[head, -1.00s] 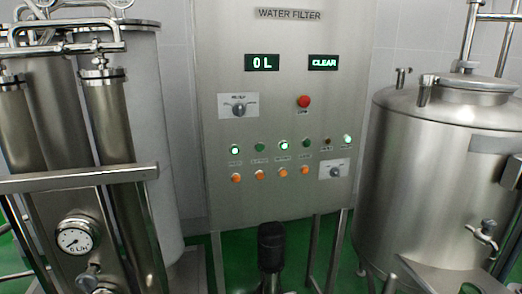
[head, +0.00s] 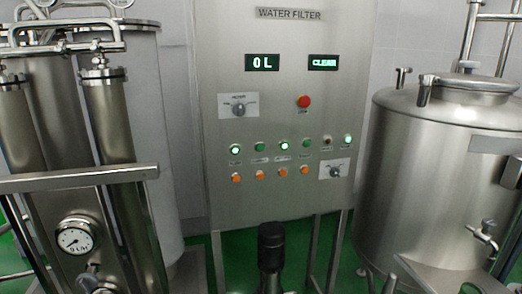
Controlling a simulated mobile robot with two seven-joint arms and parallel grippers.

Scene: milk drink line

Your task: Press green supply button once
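The water filter panel (head: 218,180) stands upright in the middle of the head view. Its upper row holds green buttons: a brightly lit one (head: 235,148) at the left, a darker one (head: 260,146), another lit one (head: 282,145), another darker one (head: 306,143), and a lit one (head: 347,139) at the right. The small labels under them are too blurred to read, so I cannot tell which is the supply button. The left display (head: 262,62) reads 0 L and the right display (head: 323,62) reads CLEAR.
A red button (head: 304,101), two selector knobs and several orange buttons (head: 260,175) share the panel. Steel filter columns with a gauge (head: 75,240) stand left; a steel tank (head: 430,185) stands right.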

